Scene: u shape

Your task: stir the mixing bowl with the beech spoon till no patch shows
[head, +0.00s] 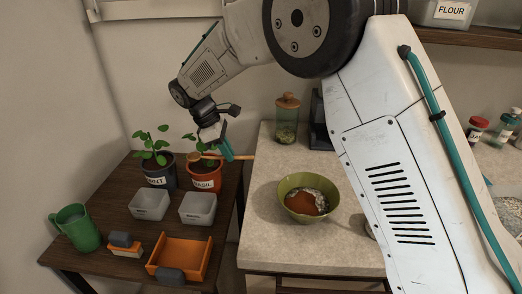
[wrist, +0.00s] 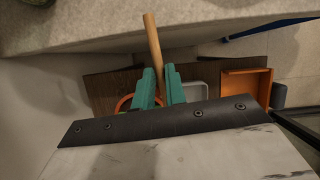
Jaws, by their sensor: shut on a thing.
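The mixing bowl (head: 284,203) is green and stands on the pale counter in the head view. It holds a rust-brown patch and a whitish, lumpy patch, lying apart. My gripper (head: 227,152) has teal fingers and is left of the bowl, above the dark side table near the counter's left edge. It is shut on the beech spoon (head: 244,156), which lies roughly level. Its handle points right and its other end reaches over the basil pot. In the wrist view the spoon (wrist: 153,40) sticks out between the teal fingers (wrist: 159,88). The bowl is not in the wrist view.
The side table (head: 120,210) bears the mint pot (head: 158,181), basil pot (head: 205,181), two grey tubs, a green jug (head: 77,228) and an orange tray (head: 180,256). A lidded jar (head: 287,120) stands behind the bowl. My arm covers the counter's right part.

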